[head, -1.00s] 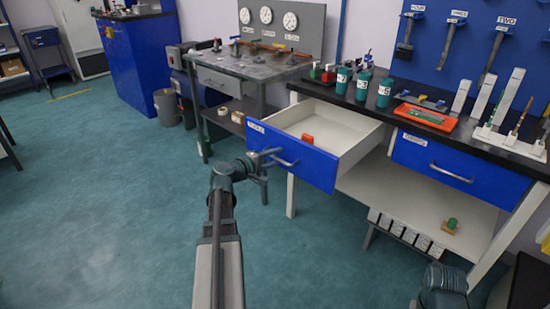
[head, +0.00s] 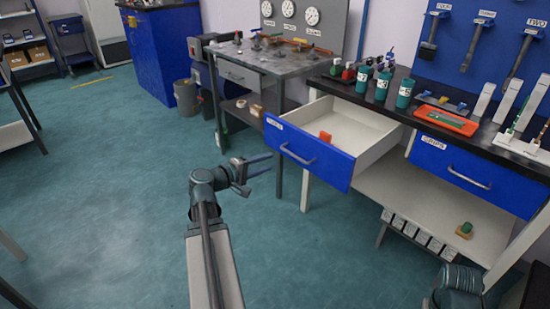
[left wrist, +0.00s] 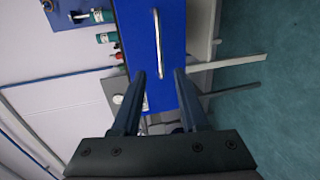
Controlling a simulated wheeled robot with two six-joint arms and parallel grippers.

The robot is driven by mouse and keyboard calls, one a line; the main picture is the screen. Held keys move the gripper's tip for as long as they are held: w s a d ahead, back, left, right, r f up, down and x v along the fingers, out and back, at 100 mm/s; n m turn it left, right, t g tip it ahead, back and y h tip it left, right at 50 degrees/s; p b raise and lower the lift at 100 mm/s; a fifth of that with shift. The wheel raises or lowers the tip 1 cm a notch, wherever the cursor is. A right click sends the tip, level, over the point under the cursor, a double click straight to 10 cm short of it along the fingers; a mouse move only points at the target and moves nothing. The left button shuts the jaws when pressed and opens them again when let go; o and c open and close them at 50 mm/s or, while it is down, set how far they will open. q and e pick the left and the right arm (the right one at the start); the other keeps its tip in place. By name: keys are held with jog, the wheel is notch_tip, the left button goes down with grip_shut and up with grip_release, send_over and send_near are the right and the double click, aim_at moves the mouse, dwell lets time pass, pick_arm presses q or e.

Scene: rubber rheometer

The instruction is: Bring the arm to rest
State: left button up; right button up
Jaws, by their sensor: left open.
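My left gripper (head: 262,166) is open and empty, in front of and to the left of the pulled-out blue drawer (head: 308,152). It is clear of the drawer's metal handle (head: 297,155) in the head view. In the left wrist view the two dark fingers (left wrist: 157,85) stand apart with nothing between them, and the blue drawer front (left wrist: 178,25) with its handle (left wrist: 157,42) lies beyond them. An orange-red block (head: 325,136) is inside the open drawer. Part of my right arm (head: 458,287) shows at the lower right; its gripper is out of view.
The black-topped bench (head: 349,90) holds green bottles, an orange tray (head: 446,121) and white stands. A second blue drawer (head: 465,166) is shut. A grey table (head: 262,62) with gauges stands behind. The teal floor (head: 110,190) at left is mostly clear.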

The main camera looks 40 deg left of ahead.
pick_arm(q)
jog(key=shift+s+r, duration=0.1)
jog(key=shift+s, duration=0.45)
jog(key=shift+w, duration=0.1)
jog(key=w+d+f+m+g+h, duration=0.2)
jog(key=d+f+m+g, duration=0.15)
jog(key=d, duration=0.55)
jog(key=w+d+f+m+g+h, duration=0.1)
jog(key=w+d+f+m+g, duration=0.2)
jog(key=d, duration=0.6)
jog(key=w+d+f+m+g+h, duration=0.1)
jog(key=d+f+m+g+h, duration=0.2)
jog(key=d, duration=0.5)
jog(key=s+d+f+m+g+y, duration=0.2)
jog(key=s+d+f+m+y, duration=0.15)
jog(key=d, duration=0.35)
jog(key=s+d+f+m+g+y, duration=0.2)
jog(key=s+d+m, duration=0.2)
jog(key=d, duration=0.3)
jog(key=s+d+f+m+g+y, duration=0.2)
jog(key=s+d+m+y, duration=0.15)
jog(key=d, duration=0.45)
notch_tip(320, 180, up, 27)
jog(key=p, duration=2.7)
jog(key=shift+w+a+r+p, duration=0.2)
jog(key=shift+a+p, duration=0.1)
jog(key=shift+p, duration=0.1)
